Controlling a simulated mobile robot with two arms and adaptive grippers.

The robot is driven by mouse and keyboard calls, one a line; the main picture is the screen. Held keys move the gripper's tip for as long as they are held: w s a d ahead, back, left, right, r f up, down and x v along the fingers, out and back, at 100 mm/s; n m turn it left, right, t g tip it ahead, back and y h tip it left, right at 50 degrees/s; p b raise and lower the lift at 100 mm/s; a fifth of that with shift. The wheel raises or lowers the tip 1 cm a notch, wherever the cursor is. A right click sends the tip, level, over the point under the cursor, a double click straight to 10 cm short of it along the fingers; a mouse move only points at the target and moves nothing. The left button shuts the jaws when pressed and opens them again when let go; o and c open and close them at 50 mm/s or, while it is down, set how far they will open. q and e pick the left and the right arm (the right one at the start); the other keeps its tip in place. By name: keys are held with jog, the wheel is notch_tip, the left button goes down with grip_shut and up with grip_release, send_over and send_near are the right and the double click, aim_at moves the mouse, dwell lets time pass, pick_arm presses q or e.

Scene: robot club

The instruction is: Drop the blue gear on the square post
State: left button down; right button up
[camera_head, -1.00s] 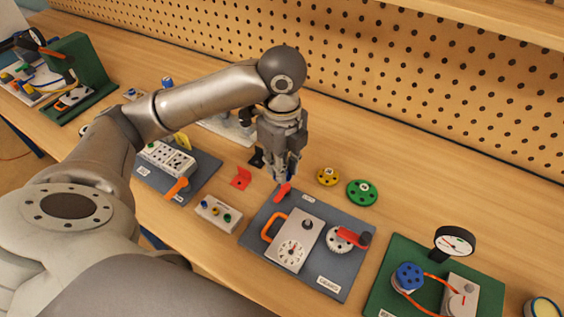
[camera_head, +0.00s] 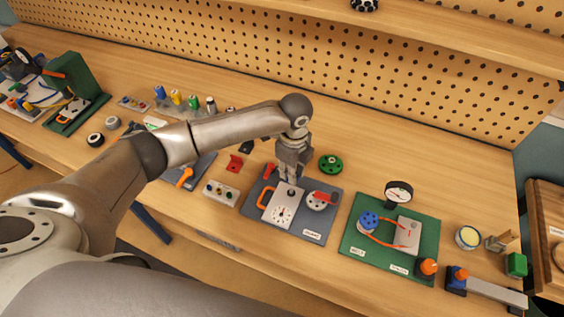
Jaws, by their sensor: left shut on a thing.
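The dark grey gears board (camera_head: 312,236) lies on the bench in the middle. It carries a light grey plate (camera_head: 272,208) with a dial and a short dark post (camera_head: 291,192), whose square shape is too small to make out. My left gripper (camera_head: 291,180) points down just above that post, or very close to it. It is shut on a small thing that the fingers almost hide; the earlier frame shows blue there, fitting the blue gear. I cannot tell whether it touches the post. My right gripper is out of view.
A white gear with a red crank (camera_head: 322,198) sits just right of the post. An orange handle (camera_head: 264,197) and a red lever (camera_head: 269,172) are to the left. A green gear (camera_head: 330,163) lies behind. A green belt board (camera_head: 360,243) stands at the right.

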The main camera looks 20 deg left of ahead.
aim_at(291, 190)
pick_arm(q)
jog(key=shift+d+f, duration=0.1)
jog(key=shift+f, duration=0.1)
jog(key=shift+w+f+b, duration=0.15)
jog(key=shift+f+b, duration=0.65)
notch_tip(291, 190, down, 2)
jog(key=shift+f+b, duration=0.1)
jog(key=shift+b, duration=1.05)
jog(key=shift+f+b, duration=0.75)
jog(key=shift+b, duration=0.05)
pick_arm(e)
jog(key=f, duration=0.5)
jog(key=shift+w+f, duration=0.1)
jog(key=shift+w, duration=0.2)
pick_arm(q)
jog(key=shift+r, duration=0.1)
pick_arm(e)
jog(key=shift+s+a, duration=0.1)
pick_arm(q)
jog(key=shift+p, duration=0.7)
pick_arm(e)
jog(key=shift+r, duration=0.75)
pick_arm(q)
jog(key=shift+f+p, duration=0.2)
jog(key=shift+p, duration=0.4)
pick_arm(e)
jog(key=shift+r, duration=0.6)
pick_arm(q)
jog(key=shift+f, duration=1)
